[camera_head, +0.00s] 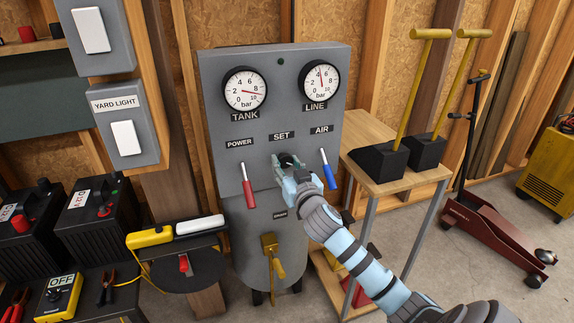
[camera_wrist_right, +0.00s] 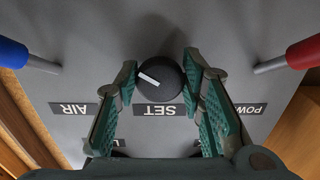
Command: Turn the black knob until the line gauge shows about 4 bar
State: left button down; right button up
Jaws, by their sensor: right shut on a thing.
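The black knob (camera_wrist_right: 160,78) sits above the SET label, which is upside down in the right wrist view, and its white line points to the upper left there. My right gripper (camera_wrist_right: 160,85) has its green fingers on both sides of the knob, shut on it. In the head view my right gripper (camera_head: 284,166) mostly covers the knob. The line gauge (camera_head: 319,85) is at the panel's upper right, its needle pointing nearly straight up, near 4 to 5; the exact value is too small to read. My left gripper is not in view.
A red POWER lever (camera_head: 248,188) and a blue AIR lever (camera_head: 328,172) flank the knob. The tank gauge (camera_head: 245,89) is at the upper left of the grey panel (camera_head: 280,105). A yellow handle (camera_head: 273,262) is below. A wooden table (camera_head: 385,185) stands to the right.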

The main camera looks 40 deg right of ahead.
jog(key=shift+r+n+p, duration=0.3)
jog(key=shift+n+p, duration=0.3)
jog(key=shift+p, duration=0.25)
jog(key=shift+n+p, duration=0.4)
jog(key=shift+n, duration=0.2)
jog(key=shift+f, duration=0.25)
jog(key=o, duration=0.9)
jog(key=shift+o, duration=1.1)
jog(key=shift+s+r, duration=0.15)
jog(key=v, duration=1.2)
